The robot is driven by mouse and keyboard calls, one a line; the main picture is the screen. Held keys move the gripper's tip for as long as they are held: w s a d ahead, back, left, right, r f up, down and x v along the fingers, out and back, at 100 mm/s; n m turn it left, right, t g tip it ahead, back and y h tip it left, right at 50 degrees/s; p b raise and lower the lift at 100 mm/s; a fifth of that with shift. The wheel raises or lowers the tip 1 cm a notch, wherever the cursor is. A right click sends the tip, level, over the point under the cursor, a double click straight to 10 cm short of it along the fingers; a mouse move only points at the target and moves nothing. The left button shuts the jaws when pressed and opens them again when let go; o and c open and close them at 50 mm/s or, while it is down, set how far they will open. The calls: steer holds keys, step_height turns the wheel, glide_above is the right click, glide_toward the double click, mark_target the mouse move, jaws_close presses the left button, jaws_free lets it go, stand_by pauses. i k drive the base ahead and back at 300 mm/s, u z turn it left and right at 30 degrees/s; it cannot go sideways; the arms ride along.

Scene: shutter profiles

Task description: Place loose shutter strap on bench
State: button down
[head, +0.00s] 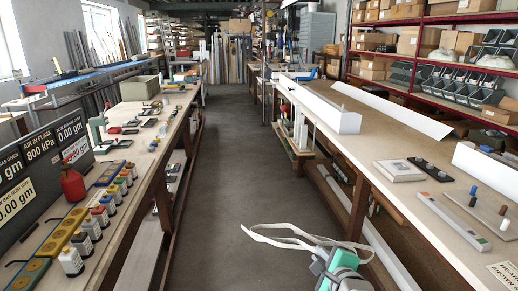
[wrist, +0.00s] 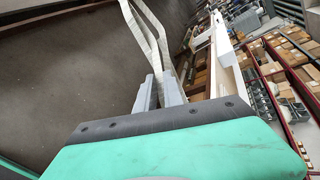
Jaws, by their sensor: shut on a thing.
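The loose shutter strap (head: 275,239) is a pale, off-white band bent into a long loop. My gripper (head: 322,252), with green and grey parts, is shut on it at the lower middle of the head view, over the aisle beside the right bench (head: 365,128). The loop sticks out to the left in the air, clear of the bench top. In the wrist view the strap (wrist: 153,30) runs up from between the grey fingers (wrist: 160,90). The pinched part is mostly hidden by the fingers.
The right bench holds white profiles (head: 318,108), a white pad (head: 398,171), a dark tray (head: 431,169) and a long grey bar (head: 453,220). Bare wood shows between them. The left bench (head: 130,158) carries many bottles and small parts. The aisle floor (head: 222,180) is clear.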

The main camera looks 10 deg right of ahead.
mark_target(364, 148)
steer(key=i, duration=2.45)
steer(key=z, duration=0.65)
steer(key=i, duration=0.95)
